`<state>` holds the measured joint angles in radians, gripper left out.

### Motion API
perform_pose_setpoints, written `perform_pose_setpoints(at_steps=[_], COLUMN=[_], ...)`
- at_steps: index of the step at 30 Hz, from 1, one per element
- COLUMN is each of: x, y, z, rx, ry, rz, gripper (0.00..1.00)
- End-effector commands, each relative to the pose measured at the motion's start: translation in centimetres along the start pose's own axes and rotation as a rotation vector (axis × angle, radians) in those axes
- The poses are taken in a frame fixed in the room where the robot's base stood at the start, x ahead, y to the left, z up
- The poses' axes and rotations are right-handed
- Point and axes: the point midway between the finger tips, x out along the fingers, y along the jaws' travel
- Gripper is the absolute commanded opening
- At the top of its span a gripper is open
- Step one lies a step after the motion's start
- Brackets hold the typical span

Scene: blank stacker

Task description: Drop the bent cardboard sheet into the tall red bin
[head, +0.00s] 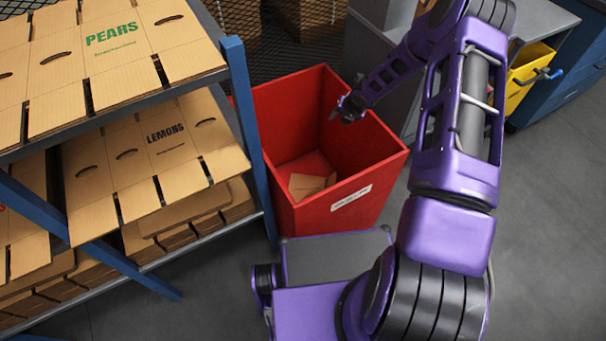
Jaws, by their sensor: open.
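The tall red bin (378,181) stands on the floor in the middle of the head view, with a white label on its front. A piece of brown cardboard (308,185) lies inside it, low down near the front left corner; I cannot tell for sure that it is the bent sheet. My gripper (347,112) is over the bin's opening, near its right side. It is open, and I see nothing between its fingers. The lower part of the bin's inside is partly hidden by its front wall.
A shelf rack with blue posts (244,110) stands at the left, stacked with flat cardboard blanks (150,150). A wire-mesh container (310,15) with cardboard is behind the bin. A yellow bin (525,72) is at the right. The grey floor (545,240) at the right is clear.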

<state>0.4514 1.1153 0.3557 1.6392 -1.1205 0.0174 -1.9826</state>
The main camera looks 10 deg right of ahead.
Motion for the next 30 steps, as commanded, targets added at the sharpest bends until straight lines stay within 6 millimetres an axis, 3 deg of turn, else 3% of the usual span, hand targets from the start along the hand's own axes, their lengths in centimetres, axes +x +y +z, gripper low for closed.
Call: perform_pose_setpoints(at_steps=[5, 21, 30], x=[-2.1, -14.8, -17.3], y=[0.1, 0.1, 0.0], z=[0.2, 0.2, 0.1], rx=[-0.001, 0.001, 0.0], ry=[-0.002, -0.001, -0.001], rz=[-0.001, 0.0, 0.0], gripper=[0.45, 0.45, 0.45])
